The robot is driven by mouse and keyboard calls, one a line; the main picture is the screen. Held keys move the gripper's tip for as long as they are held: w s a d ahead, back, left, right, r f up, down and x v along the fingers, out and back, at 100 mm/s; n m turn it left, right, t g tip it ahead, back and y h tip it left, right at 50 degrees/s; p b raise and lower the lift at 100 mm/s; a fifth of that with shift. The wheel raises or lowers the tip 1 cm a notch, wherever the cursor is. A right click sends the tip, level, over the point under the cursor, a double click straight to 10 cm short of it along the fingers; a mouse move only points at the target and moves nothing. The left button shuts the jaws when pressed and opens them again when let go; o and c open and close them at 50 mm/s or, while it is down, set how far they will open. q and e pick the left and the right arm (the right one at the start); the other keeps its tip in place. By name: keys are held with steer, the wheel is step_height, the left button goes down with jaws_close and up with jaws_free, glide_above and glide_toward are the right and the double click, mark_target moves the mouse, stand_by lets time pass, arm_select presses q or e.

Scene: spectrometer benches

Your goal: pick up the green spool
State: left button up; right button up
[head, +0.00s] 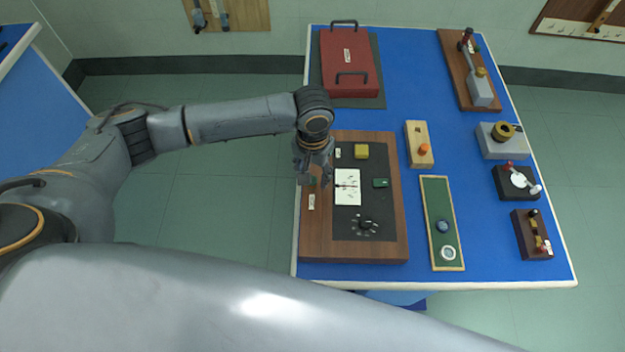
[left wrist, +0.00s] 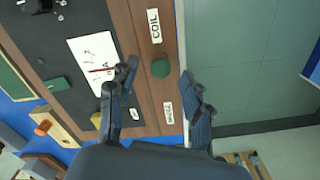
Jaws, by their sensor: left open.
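The green spool (left wrist: 160,68) shows as a small round green top on the wooden border of the board, between the COIL label and another label. In the head view the spool (head: 313,181) is partly hidden by my left gripper (head: 314,174). In the left wrist view my left gripper (left wrist: 160,82) is open, with one finger on each side of the spool in the picture. I see no contact between the fingers and the spool. My right gripper is not in view.
The wooden board (head: 401,225) bears a white card (head: 347,194), a yellow block (head: 362,151), a green block (head: 381,183) and a black dial (head: 368,224). A red case (head: 350,65) stands behind. Several instruments stand on the right side of the blue table.

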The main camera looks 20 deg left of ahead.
mark_target(312, 184)
arm_select(q)
steer(key=shift+a+f, duration=0.1)
steer(key=shift+f, duration=1.4)
jaws_close()
steer(key=shift+r, duration=0.1)
